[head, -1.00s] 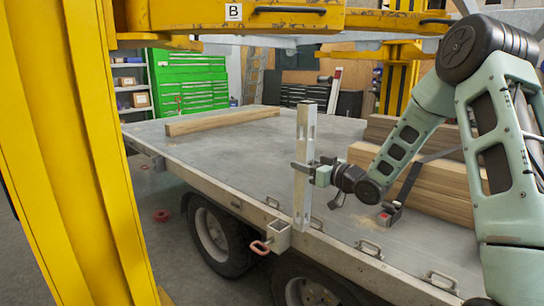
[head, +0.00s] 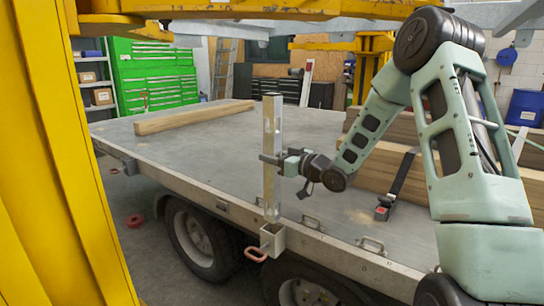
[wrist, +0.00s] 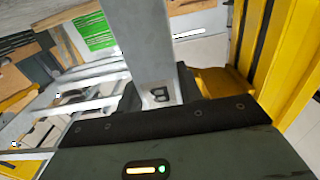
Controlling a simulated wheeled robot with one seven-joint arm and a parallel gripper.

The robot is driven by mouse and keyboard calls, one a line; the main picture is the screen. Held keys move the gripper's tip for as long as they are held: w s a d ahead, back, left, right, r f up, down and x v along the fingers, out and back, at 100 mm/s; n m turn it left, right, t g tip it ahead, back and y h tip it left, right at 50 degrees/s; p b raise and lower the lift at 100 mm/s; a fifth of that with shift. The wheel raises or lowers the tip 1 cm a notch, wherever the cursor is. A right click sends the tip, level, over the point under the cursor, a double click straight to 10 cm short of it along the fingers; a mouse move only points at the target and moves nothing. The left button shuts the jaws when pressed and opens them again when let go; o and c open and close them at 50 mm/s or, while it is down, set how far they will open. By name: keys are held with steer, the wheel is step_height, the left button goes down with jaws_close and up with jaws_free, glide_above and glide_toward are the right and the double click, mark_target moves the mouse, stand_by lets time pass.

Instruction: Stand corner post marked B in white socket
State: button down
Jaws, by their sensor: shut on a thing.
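A pale grey corner post (head: 272,140) stands upright at the near side of the trailer bed. My gripper (head: 272,160) is shut on it at mid-height. In the wrist view the post (wrist: 143,40) runs up from between the dark jaws, and a letter B shows on it close to them. A pale, square socket (head: 272,240) is fixed to the trailer's side edge. The post's lower end is in line with the socket's mouth. I cannot tell whether it is inside or just above the rim.
A red-handled pin (head: 256,254) sits at the socket. A long timber (head: 195,117) lies at the back of the bed (head: 215,150). Stacked timbers (head: 400,185) and a strap with a buckle (head: 385,208) lie near my arm. A yellow frame (head: 60,170) stands at left and overhead.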

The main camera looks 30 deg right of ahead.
mark_target(277, 194)
steer(key=shift+f+b, duration=4.35)
steer(key=shift+f, duration=1.5)
steer(key=c, duration=0.9)
jaws_free()
steer(key=shift+o, duration=0.3)
steer(key=shift+f, duration=0.1)
steer(key=shift+s, duration=0.15)
steer(key=p+v, duration=0.1)
steer(key=v, duration=1.6)
steer(key=shift+d, duration=0.1)
